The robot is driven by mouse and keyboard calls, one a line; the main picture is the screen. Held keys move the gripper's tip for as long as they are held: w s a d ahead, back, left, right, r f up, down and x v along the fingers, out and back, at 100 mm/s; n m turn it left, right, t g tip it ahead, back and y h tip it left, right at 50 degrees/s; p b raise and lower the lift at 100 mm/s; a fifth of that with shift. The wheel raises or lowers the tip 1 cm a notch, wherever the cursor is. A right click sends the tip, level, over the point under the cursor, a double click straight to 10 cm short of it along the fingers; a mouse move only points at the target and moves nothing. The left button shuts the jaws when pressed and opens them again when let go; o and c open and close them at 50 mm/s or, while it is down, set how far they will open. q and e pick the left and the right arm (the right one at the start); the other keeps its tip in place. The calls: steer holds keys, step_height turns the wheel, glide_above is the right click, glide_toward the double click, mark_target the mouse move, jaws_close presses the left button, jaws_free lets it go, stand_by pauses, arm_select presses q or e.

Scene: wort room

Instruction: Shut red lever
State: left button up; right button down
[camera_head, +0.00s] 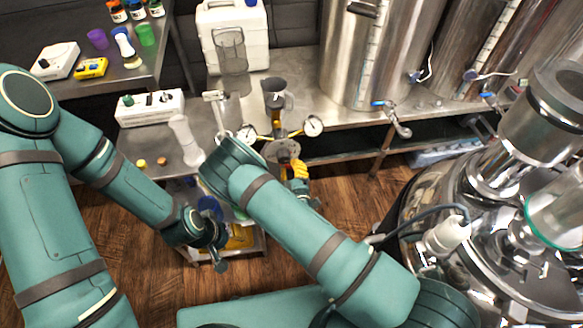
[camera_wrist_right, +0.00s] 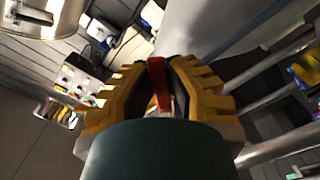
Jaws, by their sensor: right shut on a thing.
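The red lever (camera_wrist_right: 160,84) stands between the yellow ribbed fingers of my right gripper (camera_wrist_right: 158,88) in the right wrist view. The fingers are shut on it from both sides, and my own dark green wrist hides its lower end. In the head view my right gripper (camera_head: 297,172) shows as a small yellow patch below a metal fitting with two gauges (camera_head: 313,126); I cannot make out the lever there. My left gripper (camera_head: 212,240) hangs at the lower left, apart from the fitting. Its fingers are too dark and small to read.
A large shiny vessel (camera_head: 490,240) stands at the right. A side shelf (camera_head: 120,75) carries small instruments. Some wooden floor (camera_head: 345,205) is clear.

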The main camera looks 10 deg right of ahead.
steer(key=shift+d+r+n, duration=0.15)
steer(key=shift+r+n, duration=0.15)
steer(key=shift+n, duration=0.65)
steer(key=shift+d+r+n, duration=0.1)
steer(key=shift+r+n, duration=0.15)
steer(key=shift+n, duration=0.65)
steer(key=shift+d+r+n, duration=0.15)
steer(key=shift+r+n, duration=0.15)
steer(key=shift+n, duration=0.65)
steer(key=c, duration=1)
jaws_free()
steer(key=shift+o, duration=0.2)
steer(key=shift+s, duration=0.1)
steer(key=s, duration=0.7)
steer(key=shift+s, duration=0.2)
